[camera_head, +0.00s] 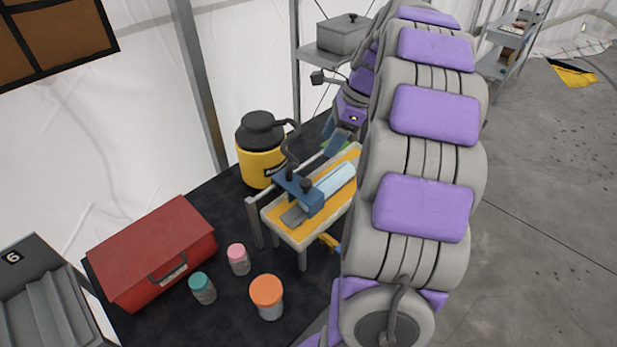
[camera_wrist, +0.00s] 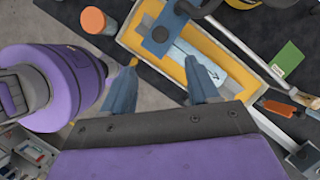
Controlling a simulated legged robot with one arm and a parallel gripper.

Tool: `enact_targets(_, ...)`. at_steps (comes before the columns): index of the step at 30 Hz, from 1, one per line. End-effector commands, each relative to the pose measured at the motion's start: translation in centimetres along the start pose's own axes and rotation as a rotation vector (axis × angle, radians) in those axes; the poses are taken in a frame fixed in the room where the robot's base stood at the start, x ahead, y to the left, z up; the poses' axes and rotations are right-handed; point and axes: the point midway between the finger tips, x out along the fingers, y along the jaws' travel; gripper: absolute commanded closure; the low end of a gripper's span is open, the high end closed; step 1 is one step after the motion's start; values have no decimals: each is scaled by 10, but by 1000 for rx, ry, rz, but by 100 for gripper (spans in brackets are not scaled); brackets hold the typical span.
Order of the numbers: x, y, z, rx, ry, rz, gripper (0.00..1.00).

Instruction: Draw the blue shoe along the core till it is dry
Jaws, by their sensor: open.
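The blue shoe (camera_head: 302,192) is a flat blue block on a rail, with a dark hose joined to it. It sits over the near end of the core (camera_head: 334,184), a pale blue-white cylinder lying in a wooden tray (camera_head: 291,238) with a yellow-orange lining. In the wrist view the shoe (camera_wrist: 162,36) is beyond my fingertips and the core (camera_wrist: 208,66) lies behind the right finger. In the head view my arm hides part of the tray.
A yellow and black vacuum (camera_head: 261,155) stands behind the tray. A red toolbox (camera_head: 150,255) and jars with teal, pink and orange lids (camera_head: 267,295) are at the left and front. A green card (camera_wrist: 287,58) and orange-handled tool (camera_wrist: 278,108) lie at the right. Grey floor is open at right.

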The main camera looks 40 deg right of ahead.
Motion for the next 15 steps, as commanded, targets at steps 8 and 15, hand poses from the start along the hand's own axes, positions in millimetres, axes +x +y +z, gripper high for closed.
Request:
enact_targets(8, 58, -1, -3, -2, -1, 6, 40)
enact_targets(15, 104, -2, -3, -3, -2, 3, 40)
